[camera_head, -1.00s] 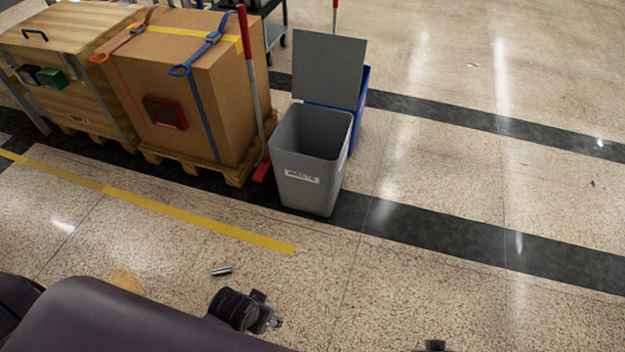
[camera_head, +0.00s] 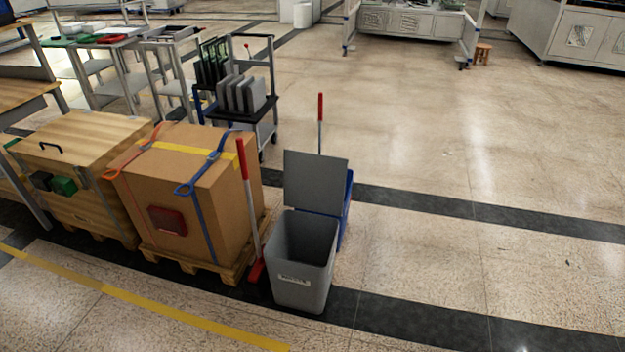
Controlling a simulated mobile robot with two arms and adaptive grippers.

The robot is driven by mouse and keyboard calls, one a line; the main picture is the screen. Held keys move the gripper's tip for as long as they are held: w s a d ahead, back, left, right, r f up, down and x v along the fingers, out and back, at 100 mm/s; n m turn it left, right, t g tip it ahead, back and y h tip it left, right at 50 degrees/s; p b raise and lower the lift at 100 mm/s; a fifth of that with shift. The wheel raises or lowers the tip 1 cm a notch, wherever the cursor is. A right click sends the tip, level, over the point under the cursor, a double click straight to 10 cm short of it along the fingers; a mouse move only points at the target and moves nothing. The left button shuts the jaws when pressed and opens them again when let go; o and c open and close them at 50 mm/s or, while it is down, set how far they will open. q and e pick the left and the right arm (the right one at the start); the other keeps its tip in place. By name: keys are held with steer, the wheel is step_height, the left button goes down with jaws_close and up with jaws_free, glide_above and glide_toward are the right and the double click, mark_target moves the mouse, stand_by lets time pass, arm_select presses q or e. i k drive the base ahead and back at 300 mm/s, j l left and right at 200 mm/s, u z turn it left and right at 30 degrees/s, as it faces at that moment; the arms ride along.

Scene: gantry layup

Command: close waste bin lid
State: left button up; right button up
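The grey waste bin (camera_head: 302,277) stands upright on the dark floor stripe, with a white label on its front. Its grey lid (camera_head: 314,181) is open and stands up at the bin's back edge. The inside of the bin looks dark and its bottom is hidden. Neither of my grippers shows in the head view.
A strapped cardboard box (camera_head: 192,191) on a pallet stands left of the bin, with a red-handled broom (camera_head: 249,199) between them. A blue container (camera_head: 346,212) is partly hidden behind the bin. A black cart (camera_head: 240,112) stands farther back. Floor on the right is clear.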

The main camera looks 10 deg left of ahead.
mark_target(314, 182)
steer(key=i+z, duration=0.25)
steer(key=i+l+z, duration=0.1)
steer(key=z, duration=0.15)
steer(key=i, duration=4.2)
steer(key=i+u, duration=0.15)
steer(key=u, duration=0.25)
steer(key=i+l+u, duration=0.1)
steer(key=u, duration=0.3)
steer(key=i+l+u, duration=0.15)
steer(key=u, duration=0.2)
steer(key=i+l+u, duration=0.15)
steer(key=u, duration=0.25)
